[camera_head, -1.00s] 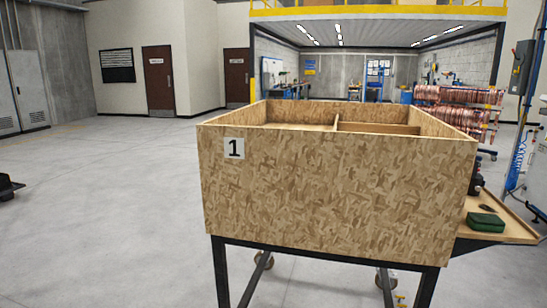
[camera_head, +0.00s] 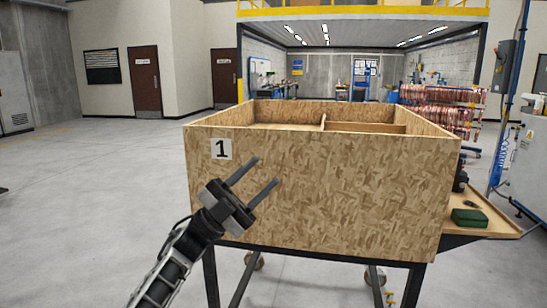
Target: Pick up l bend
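No l bend can be made out in the head view. A wooden bin (camera_head: 330,200) marked 1 stands on dark legs in front of me. Its inside is split by a divider, and its floor is mostly hidden behind the front wall. My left gripper (camera_head: 266,171) is raised in front of the bin's front wall, below and right of the number label. Its two fingers are spread apart with nothing between them. My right gripper is not in view.
A side shelf (camera_head: 490,229) with a green case (camera_head: 469,218) juts out at the bin's right. A rack of copper tubes (camera_head: 440,108) stands behind at the right. The floor (camera_head: 90,210) to the left is clear.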

